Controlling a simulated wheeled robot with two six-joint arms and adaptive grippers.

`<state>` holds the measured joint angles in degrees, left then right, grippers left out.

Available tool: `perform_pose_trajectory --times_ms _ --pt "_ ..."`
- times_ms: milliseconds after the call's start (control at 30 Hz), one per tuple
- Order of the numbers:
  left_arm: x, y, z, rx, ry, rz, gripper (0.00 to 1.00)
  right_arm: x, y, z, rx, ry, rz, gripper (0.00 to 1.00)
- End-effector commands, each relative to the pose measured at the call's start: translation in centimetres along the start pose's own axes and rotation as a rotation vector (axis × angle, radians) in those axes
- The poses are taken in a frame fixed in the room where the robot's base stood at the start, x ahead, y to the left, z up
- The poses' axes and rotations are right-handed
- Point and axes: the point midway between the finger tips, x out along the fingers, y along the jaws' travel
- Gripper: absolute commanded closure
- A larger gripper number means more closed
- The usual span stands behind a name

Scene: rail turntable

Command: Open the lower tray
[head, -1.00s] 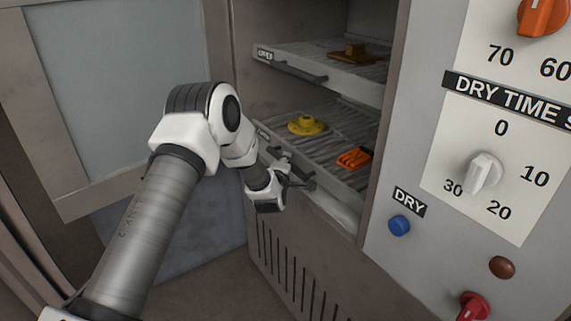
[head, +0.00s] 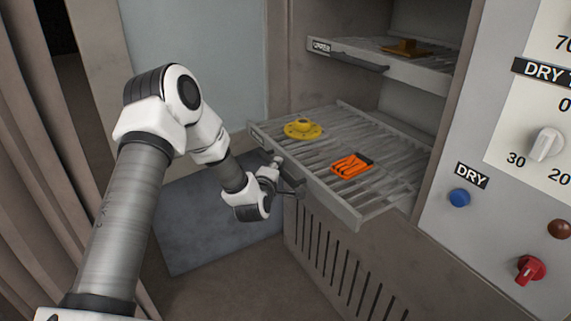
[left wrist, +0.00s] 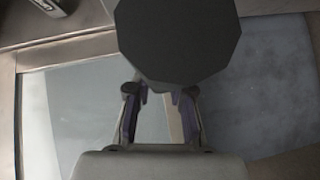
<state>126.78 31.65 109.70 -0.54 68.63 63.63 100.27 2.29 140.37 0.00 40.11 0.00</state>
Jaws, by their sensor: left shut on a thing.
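The lower tray (head: 345,206) is a grey slatted tray in the head view, pulled well out of the cabinet. A yellow flanged part (head: 303,129) and an orange slotted part (head: 351,165) lie on it. My left gripper (head: 293,188) is at the tray's front, shut on its handle, which the gripper and wrist mostly hide. In the left wrist view the fingers (left wrist: 160,110) show below a dark octagonal shape, and what is between them is not clear. My right gripper is not in view.
The upper tray (head: 432,75) sits inside the cabinet above, holding a brown part (head: 404,48). The control panel with a blue DRY button (head: 459,198) and a red knob (head: 530,269) is at the right. The opened door (head: 190,60) stands behind my left arm.

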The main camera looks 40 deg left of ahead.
Motion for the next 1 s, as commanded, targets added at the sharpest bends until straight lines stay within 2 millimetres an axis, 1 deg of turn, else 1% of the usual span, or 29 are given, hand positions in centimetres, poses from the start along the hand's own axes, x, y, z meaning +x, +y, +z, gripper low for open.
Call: perform_pose_trajectory --times_ms 167,567,600,633,667,933,1000 --pt "-0.51 -0.16 -0.53 0.000 0.000 0.000 1.00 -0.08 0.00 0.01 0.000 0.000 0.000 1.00" --pt "-0.60 -0.20 -0.60 0.001 0.000 0.000 1.00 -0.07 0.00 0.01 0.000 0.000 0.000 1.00" --pt "-0.60 -0.20 -0.60 0.001 0.000 0.000 0.64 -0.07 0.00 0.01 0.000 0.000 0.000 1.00" --pt "-0.60 -0.20 -0.60 0.001 0.000 0.000 0.54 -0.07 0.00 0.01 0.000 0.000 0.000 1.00" --pt "-0.60 -0.20 -0.60 0.001 0.000 0.000 0.53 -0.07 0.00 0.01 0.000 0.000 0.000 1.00" --pt "-0.62 -0.16 -0.60 0.000 0.000 0.001 0.53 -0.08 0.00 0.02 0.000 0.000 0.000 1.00" --pt "-0.95 -0.18 -0.60 0.000 0.000 0.000 0.53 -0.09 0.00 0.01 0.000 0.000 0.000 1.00"
